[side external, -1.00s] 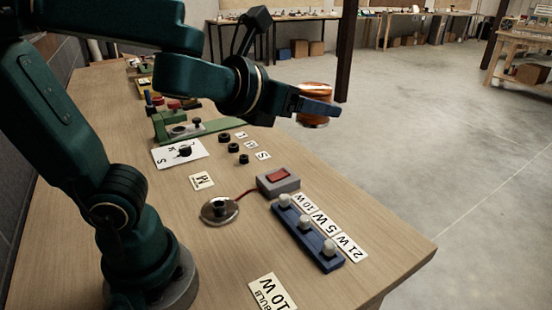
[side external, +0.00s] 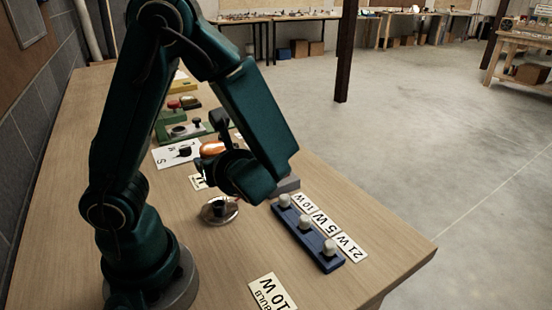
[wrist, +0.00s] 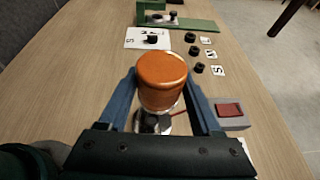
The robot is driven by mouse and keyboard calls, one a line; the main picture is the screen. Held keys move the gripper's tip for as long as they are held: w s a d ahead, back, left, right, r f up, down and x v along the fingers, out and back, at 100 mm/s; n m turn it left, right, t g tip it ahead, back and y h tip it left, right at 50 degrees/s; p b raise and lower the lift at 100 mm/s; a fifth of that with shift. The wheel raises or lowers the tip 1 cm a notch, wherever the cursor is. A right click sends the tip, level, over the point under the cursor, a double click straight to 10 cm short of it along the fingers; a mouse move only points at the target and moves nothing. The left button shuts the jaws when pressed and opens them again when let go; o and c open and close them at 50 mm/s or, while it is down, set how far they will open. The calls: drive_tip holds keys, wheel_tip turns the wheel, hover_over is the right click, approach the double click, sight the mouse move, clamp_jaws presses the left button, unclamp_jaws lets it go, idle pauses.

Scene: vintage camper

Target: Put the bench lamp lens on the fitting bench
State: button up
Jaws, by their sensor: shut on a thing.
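The orange, cup-shaped lamp lens (wrist: 162,80) is between the two blue fingers of my gripper (wrist: 161,90) in the wrist view. My gripper is shut on it and holds it above the wooden bench (side external: 330,185). In the side view the lens (side external: 212,148) shows partly behind my arm, and the fingers are mostly hidden. A round metal lamp base (side external: 219,210) with a dark centre sits on the bench, just nearer the camera than the held lens. In the wrist view the base is partly hidden below the lens.
A grey box with a red switch (wrist: 230,114) is right of the lens. A blue rack (side external: 307,234) holds white-topped bulbs beside wattage labels (side external: 333,230). A white card with a black knob (wrist: 150,39) and black rings (wrist: 195,50) lie beyond. The bench's front right is clear.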

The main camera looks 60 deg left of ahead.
sight(220, 211)
drive_tip(key=shift+s+a+f, duration=0.15)
drive_tip(key=shift+s+f, duration=0.05)
drive_tip(key=shift+s, duration=0.1)
drive_tip(key=shift+f, duration=4.8)
drive_tip(key=o, duration=1.5)
drive_tip(key=shift+f, duration=0.15)
drive_tip(key=v, duration=0.4)
drive_tip(key=shift+w, duration=0.2)
drive_tip(key=shift+o, duration=0.3)
drive_tip(key=shift+s+d+r, duration=0.15)
drive_tip(key=shift+d+r, duration=0.05)
drive_tip(key=shift+d, duration=0.35)
